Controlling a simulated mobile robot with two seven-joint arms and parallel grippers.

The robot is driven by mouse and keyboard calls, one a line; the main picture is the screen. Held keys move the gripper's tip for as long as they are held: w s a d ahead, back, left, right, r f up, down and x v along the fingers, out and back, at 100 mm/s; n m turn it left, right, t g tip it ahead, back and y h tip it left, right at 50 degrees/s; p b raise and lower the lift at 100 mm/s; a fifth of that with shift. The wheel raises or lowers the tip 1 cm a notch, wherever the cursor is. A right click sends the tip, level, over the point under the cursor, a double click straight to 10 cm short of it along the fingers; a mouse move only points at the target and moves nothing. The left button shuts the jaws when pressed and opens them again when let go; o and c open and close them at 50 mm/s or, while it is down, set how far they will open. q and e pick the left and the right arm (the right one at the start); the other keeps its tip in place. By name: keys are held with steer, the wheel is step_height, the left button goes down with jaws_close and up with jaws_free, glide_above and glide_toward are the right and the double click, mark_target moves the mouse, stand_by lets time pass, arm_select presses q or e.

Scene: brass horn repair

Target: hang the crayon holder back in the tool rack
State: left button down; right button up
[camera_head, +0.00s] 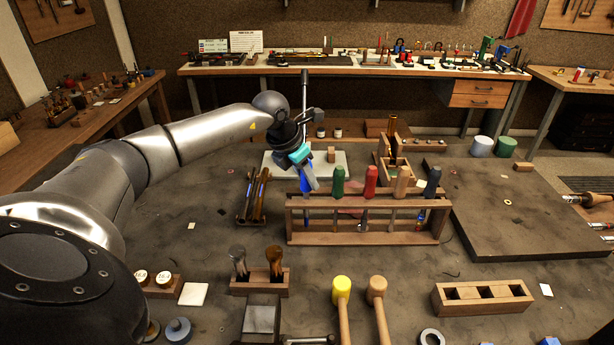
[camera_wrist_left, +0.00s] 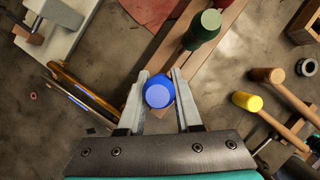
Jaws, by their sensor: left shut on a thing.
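My left gripper (camera_head: 305,168) is above the rack's left end, shut on a blue-handled tool (camera_head: 309,181), which I take to be the crayon holder. In the left wrist view its round blue end (camera_wrist_left: 158,92) sits between the two fingers, beside the rack's top bar (camera_wrist_left: 228,22). The green handle (camera_wrist_left: 203,30) shows further along that bar. I cannot tell whether the tool's lower end is in a slot. My right gripper is out of view.
A small wooden stand with brass-coloured parts (camera_head: 253,196) is left of the rack. A wooden block holder (camera_head: 395,172) is behind it. A yellow mallet (camera_head: 342,288) and a wooden mallet (camera_head: 377,288) lie in front. A raised dark board (camera_head: 530,215) is at right.

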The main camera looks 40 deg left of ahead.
arm_select(q)
steer(key=shift+f+b, duration=0.6)
steer(key=shift+f, duration=0.35)
steer(key=c, duration=0.5)
jaws_free()
steer(key=shift+r, duration=0.15)
steer(key=v, duration=1.5)
